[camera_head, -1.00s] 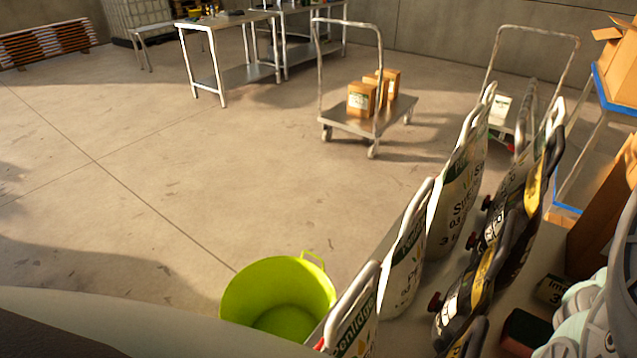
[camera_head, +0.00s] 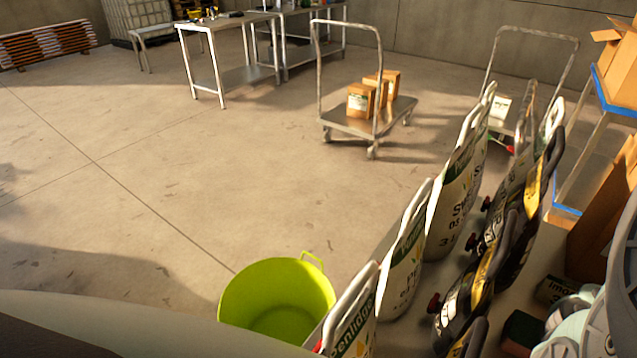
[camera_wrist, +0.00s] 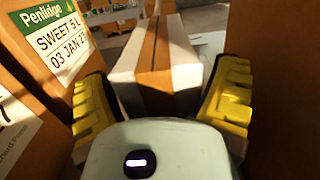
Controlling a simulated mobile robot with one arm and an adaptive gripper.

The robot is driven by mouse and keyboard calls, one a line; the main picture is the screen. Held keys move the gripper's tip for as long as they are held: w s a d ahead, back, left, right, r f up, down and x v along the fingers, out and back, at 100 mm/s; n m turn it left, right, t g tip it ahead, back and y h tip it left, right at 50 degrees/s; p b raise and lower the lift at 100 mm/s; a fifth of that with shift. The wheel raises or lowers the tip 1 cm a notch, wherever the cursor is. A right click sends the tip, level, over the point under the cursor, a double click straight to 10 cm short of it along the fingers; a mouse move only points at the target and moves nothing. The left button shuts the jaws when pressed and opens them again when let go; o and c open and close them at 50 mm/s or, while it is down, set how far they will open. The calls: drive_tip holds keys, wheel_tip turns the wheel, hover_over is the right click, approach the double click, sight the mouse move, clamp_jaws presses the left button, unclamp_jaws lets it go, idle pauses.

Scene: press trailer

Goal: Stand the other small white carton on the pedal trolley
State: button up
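In the wrist view a small white carton (camera_wrist: 188,65) with a brown stripe lies straight ahead. It is between the two yellow-padded fingers of my gripper (camera_wrist: 163,90). The fingers are spread on either side of it; a gap shows at the right, and contact at the left is unclear. In the head view a trolley (camera_head: 497,127) with a red part low down, likely the pedal trolley, stands at the back right, partly hidden by bags. Another small white carton (camera_head: 501,106) is on it. My gripper cannot be made out in the head view.
A brown box (camera_wrist: 30,70) with a Penlidge label is close at left in the wrist view, another brown box (camera_wrist: 290,90) at right. Several upright bags (camera_head: 405,250) and a green tub (camera_head: 277,300) fill the foreground. Another trolley (camera_head: 350,122) carries brown cartons. Floor at left is clear.

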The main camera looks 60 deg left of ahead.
drive_tip(key=shift+o, duration=0.8)
